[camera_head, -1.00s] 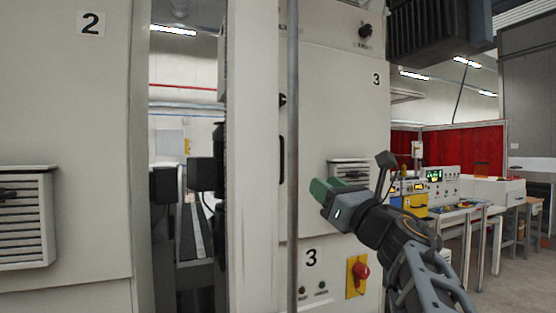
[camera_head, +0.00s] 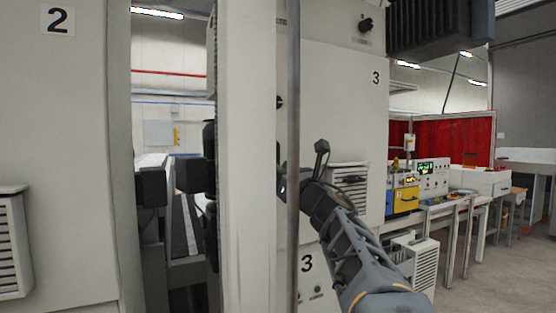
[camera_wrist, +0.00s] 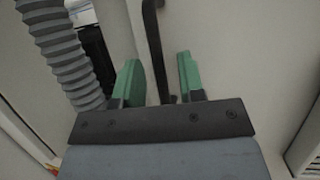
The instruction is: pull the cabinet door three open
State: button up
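Cabinet door three (camera_head: 335,110) is the pale panel marked 3 in the head view, and it looks closed. Its dark upright handle (camera_head: 279,155) is near the door's left edge, partly hidden by a grey vertical pole. In the wrist view the black handle (camera_wrist: 152,45) runs down between the two green fingers of my gripper (camera_wrist: 160,80). The fingers are apart, one on each side of the handle, with visible gaps. In the head view my gripper (camera_head: 284,183) is mostly hidden behind the pole, close to the handle.
The grey pole (camera_head: 293,80) stands in front of the door's left side. A vent box (camera_head: 350,180) sticks out from the door. A ridged grey hose (camera_wrist: 65,50) lies left of the fingers in the wrist view. A workbench (camera_head: 450,200) stands at right.

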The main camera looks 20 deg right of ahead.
jog(key=shift+x, duration=0.8)
jog(key=shift+c, duration=0.4)
grip_shut()
